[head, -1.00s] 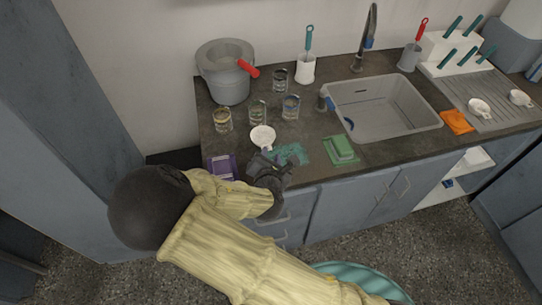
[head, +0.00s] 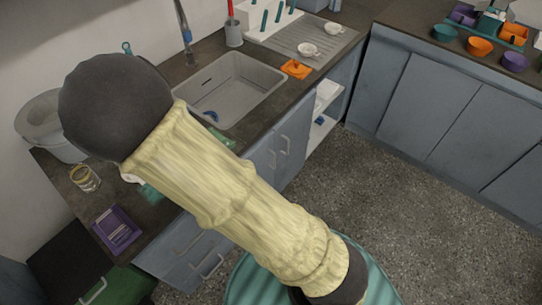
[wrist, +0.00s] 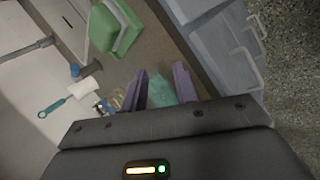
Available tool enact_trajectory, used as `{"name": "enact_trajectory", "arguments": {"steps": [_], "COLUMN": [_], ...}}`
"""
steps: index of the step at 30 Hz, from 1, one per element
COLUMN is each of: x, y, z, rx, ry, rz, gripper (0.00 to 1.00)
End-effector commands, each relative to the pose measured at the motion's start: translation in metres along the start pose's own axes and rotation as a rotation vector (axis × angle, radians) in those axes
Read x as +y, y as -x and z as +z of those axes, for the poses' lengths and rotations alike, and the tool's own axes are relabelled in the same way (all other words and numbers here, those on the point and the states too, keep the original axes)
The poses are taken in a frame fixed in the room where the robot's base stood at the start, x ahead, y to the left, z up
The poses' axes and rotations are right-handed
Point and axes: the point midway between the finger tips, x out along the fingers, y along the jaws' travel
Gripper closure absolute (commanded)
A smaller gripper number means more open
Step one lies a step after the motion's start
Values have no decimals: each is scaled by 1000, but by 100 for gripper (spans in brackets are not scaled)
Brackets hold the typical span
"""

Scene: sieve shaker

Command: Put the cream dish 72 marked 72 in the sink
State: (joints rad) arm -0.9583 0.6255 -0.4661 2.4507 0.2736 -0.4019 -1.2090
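A pale dish (head: 130,178) shows only as a sliver behind my arm on the left counter in the head view; I cannot read a mark on it. Two other pale dishes (head: 307,49) (head: 333,27) sit on the drainboard, also with no readable mark.
A glass (head: 85,178), a purple tray (head: 117,230) and a grey pot (head: 50,125) are at the left. An orange cloth (head: 295,68) lies right of the sink. Coloured bowls (head: 481,46) stand on the right counter.

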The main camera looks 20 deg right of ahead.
Motion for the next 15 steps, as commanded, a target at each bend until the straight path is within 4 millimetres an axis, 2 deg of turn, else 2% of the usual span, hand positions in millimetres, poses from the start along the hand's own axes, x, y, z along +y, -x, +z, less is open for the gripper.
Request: {"name": "enact_trajectory", "arguments": {"steps": [1, 8, 15], "x": [3, 4, 3], "y": [5, 37, 82], "z": [13, 60, 110], "rx": [-2, -32, -109], "ry": [-112, -586, -1036], "rz": [-36, -191, -292], "gripper": [71, 71, 71]}}
